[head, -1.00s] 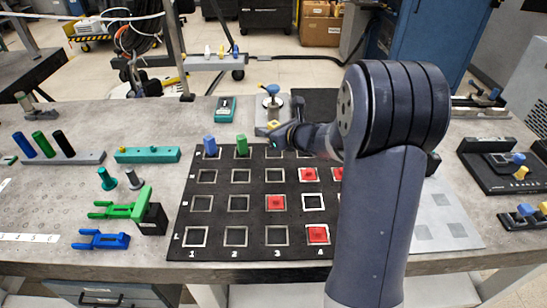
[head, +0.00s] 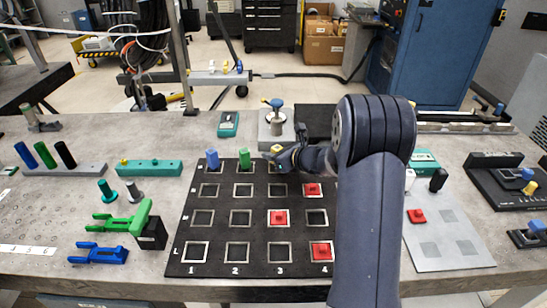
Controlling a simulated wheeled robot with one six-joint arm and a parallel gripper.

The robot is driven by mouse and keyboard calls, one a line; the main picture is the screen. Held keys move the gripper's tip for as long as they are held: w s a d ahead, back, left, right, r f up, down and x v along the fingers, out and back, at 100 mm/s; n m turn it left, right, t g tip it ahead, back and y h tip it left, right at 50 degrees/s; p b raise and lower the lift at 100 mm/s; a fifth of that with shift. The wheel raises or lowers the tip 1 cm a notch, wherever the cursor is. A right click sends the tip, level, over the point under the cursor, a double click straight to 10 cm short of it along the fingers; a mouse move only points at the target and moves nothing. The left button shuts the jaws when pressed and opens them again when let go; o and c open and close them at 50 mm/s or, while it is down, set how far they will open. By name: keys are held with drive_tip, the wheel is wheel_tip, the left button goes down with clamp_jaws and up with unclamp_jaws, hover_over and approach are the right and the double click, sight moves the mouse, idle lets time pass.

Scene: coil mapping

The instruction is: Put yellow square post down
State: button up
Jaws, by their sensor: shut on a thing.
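A black board (head: 219,233) with a grid of metal-framed squares lies mid-table. My gripper (head: 280,155) is shut on the yellow square post (head: 277,149) at the back row of the board, above column 3. The post's lower part is hidden by the gripper, so I cannot tell whether it touches the board. A blue post (head: 212,159) and a green post (head: 244,158) stand upright in the same row, in columns 1 and 2, left of my gripper.
Red squares (head: 279,218) fill several board cells. A grey pedestal (head: 275,134) with a blue-topped post stands just behind my gripper. A teal meter (head: 229,124) lies behind the board. My arm hides the board's right side. A light plate (head: 430,250) lies at right.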

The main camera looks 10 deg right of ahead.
drive_tip(key=shift+f, duration=0.35)
drive_tip(key=shift+f, duration=0.15)
drive_tip(key=o, duration=1)
drive_tip(key=shift+r, duration=0.25)
drive_tip(key=v, duration=1.2)
drive_tip(key=shift+f, duration=0.15)
